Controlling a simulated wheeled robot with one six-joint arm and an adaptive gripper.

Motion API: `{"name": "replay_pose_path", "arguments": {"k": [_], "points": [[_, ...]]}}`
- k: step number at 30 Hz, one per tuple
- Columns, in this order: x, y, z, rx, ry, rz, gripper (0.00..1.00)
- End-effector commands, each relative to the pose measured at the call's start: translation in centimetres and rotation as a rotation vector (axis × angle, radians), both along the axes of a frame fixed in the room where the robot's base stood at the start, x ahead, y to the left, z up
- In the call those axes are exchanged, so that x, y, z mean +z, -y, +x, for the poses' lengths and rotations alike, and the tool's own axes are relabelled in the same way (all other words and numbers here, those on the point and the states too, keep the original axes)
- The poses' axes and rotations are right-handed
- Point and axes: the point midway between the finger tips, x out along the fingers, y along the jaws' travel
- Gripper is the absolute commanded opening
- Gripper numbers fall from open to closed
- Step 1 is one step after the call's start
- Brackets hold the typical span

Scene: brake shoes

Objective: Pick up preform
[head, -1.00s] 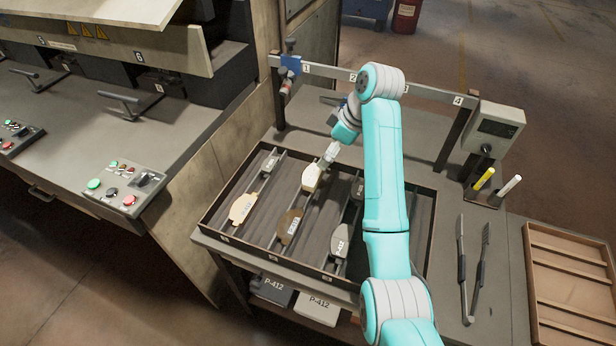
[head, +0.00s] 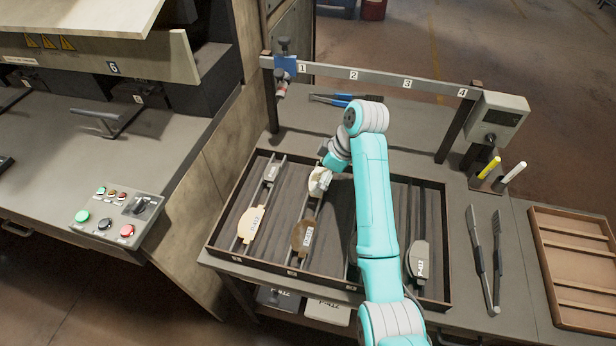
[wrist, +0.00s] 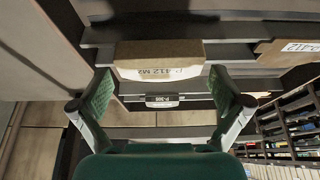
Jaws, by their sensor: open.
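In the head view, a pale cream preform (head: 314,187) sits in the second lane of the shallow tray (head: 212,237). My gripper (head: 320,178) is at it from above and partly hides it. In the wrist view, a brown block-like preform (wrist: 160,53) with a white label reading P-412 M2 lies just ahead, between the two open fingers (wrist: 161,78). A gap shows on either side, and no firm contact is visible. Another tan preform (head: 251,224) lies in the left lane. A darker brown one (head: 303,237) lies nearer in the second lane.
A grey piece (head: 419,260) lies in the tray's right part; my arm hides the lanes beside it. Tongs (head: 484,260) and a wooden box (head: 575,262) lie to the right. A numbered rail (head: 380,80) spans behind the tray. The press control panel (head: 118,212) is at left.

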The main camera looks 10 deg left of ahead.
Motion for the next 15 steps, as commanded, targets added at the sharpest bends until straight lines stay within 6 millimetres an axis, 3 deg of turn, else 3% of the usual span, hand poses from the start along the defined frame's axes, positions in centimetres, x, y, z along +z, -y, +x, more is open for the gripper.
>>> {"name": "replay_pose_path", "arguments": {"k": [9,15], "points": [[-0.94,0.45,-0.22,0.001,0.001,0.0,1.0],[-0.95,0.43,-0.22,0.0,0.001,0.0,0.5]]}}
